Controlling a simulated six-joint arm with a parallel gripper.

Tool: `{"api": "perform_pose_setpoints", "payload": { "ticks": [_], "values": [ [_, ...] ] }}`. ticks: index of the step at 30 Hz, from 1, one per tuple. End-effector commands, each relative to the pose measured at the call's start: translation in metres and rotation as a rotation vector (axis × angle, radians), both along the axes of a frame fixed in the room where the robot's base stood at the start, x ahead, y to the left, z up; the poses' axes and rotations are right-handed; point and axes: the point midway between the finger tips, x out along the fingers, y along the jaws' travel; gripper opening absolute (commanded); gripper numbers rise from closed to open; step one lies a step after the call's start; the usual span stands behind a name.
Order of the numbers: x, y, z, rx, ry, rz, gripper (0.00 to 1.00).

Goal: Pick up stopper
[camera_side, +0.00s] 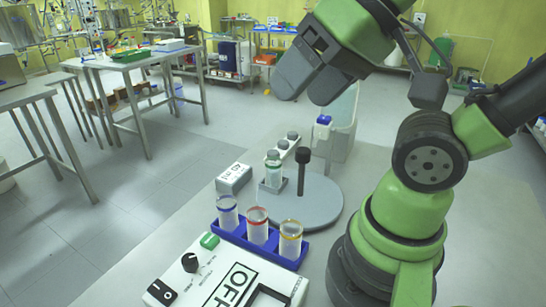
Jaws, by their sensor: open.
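Several small grey round pieces that look like stoppers are in view. One (293,135) and a second (283,144) sit on a narrow white strip, and another (273,155) tops a small clear vial (274,178) with a greenish band. I cannot tell which one is the task's stopper. A dark post with a wider top (303,157) rises from a grey round plate (320,205). My gripper (303,98) is open and empty, high above and behind these pieces, tilted down to the left. It touches none of them.
A blue rack (288,262) holds three glass vials with blue, red and yellow rims. In front is a white device (205,282) marked OFF, with a knob. A small white box (233,179) stands left of the plate. A clear container (342,130) stands behind.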

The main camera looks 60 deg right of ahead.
Motion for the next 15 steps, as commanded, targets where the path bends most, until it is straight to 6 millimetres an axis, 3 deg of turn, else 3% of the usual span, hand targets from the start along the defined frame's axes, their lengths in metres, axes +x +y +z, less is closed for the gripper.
{"api": "perform_pose_setpoints", "payload": {
  "ticks": [8,11,15],
  "values": [
    [0.004,-0.002,0.001,-0.005,0.007,-0.006,0.67],
    [0.019,-0.009,0.004,-0.022,0.034,-0.027,0.67],
    [0.058,-0.031,0.005,-0.067,0.105,-0.075,0.67]
  ]
}}
